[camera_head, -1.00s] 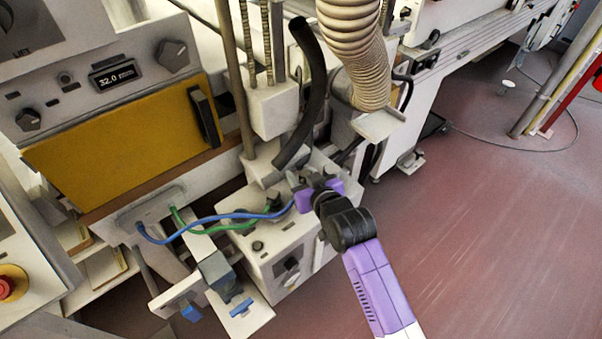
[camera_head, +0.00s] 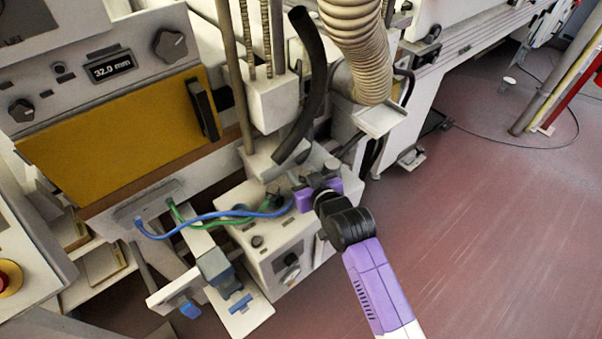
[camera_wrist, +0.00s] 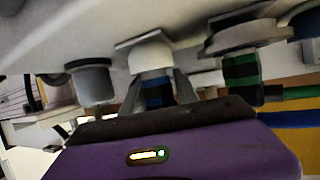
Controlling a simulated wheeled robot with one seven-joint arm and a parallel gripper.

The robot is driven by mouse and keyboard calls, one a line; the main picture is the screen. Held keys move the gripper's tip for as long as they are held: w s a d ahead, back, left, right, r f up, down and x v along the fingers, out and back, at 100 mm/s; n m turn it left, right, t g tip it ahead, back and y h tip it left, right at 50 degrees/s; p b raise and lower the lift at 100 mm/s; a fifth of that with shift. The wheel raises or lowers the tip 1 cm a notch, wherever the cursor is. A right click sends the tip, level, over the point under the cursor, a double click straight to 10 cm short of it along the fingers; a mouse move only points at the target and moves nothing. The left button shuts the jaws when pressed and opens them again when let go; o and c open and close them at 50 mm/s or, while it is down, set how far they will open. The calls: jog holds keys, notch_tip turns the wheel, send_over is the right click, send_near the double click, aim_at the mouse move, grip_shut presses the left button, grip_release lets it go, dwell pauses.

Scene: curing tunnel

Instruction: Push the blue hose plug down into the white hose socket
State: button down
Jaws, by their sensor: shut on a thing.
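My gripper (camera_head: 308,188) is above the top of a white box. In the wrist view its two grey fingers (camera_wrist: 157,92) are shut on the blue hose plug (camera_wrist: 154,90), which has dark bands. The white hose socket (camera_wrist: 150,56) is a rounded cap directly in line with the plug and appears to meet its end; how deep the plug sits cannot be told. The blue hose (camera_head: 215,219) runs from a panel port at left to my gripper. In the head view the plug and white socket are hidden by my gripper.
A green plug (camera_wrist: 241,75) sits at a dark grey socket beside the white one, and a grey socket (camera_wrist: 88,78) is on the other side. The green hose (camera_head: 195,221) runs near the blue one. A black tube (camera_head: 308,95) hangs just behind my gripper.

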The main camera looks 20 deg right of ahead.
jog(key=shift+f, duration=0.25)
dwell(0.5)
jog(key=c, duration=0.8)
grip_release()
jog(key=shift+c, duration=0.2)
